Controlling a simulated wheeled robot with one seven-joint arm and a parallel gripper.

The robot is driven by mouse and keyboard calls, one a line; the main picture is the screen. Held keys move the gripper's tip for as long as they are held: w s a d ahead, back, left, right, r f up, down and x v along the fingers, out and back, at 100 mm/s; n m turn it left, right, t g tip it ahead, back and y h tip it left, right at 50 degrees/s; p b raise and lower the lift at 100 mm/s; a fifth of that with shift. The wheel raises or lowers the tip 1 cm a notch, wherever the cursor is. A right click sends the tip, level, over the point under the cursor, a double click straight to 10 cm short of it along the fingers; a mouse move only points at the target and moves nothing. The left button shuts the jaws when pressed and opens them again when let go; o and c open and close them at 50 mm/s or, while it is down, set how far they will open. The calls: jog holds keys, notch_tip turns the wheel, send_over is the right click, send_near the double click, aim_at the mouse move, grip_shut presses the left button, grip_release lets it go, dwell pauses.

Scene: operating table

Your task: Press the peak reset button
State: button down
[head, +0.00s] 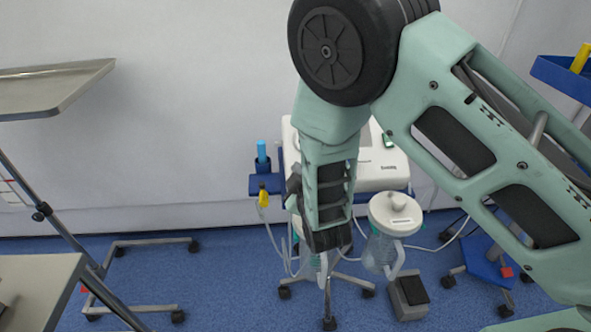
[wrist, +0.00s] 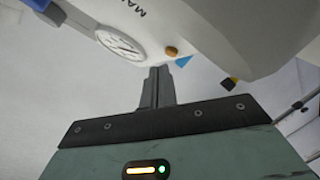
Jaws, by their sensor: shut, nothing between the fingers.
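The white device (head: 377,168) stands on a wheeled stand in the head view, partly hidden behind my arm. In the wrist view its white body (wrist: 215,28) fills the top, tilted, with a round dial (wrist: 120,43). To the right of the dial are a small orange-brown knob (wrist: 171,51), a blue triangle (wrist: 184,61) and a dark knob with a yellow mark (wrist: 229,84). I cannot read which one is the peak reset button. My gripper (wrist: 158,72) is shut and empty, its tips just below the dial and orange-brown knob. I cannot tell whether they touch the device.
Lidded jars (head: 394,218) hang below the device, close to my arm. A blue holder (head: 263,183) with a blue bottle is at its left. A foot pedal (head: 409,296) lies on the floor. A metal tray stand (head: 50,90) is at left, a blue cart (head: 487,262) at right.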

jog(key=shift+s+r+p, duration=0.75)
jog(key=shift+r+p, duration=0.05)
jog(key=shift+r, duration=0.25)
jog(key=shift+s+r+p, duration=0.7)
jog(key=shift+r+p, duration=0.05)
jog(key=shift+r, duration=0.25)
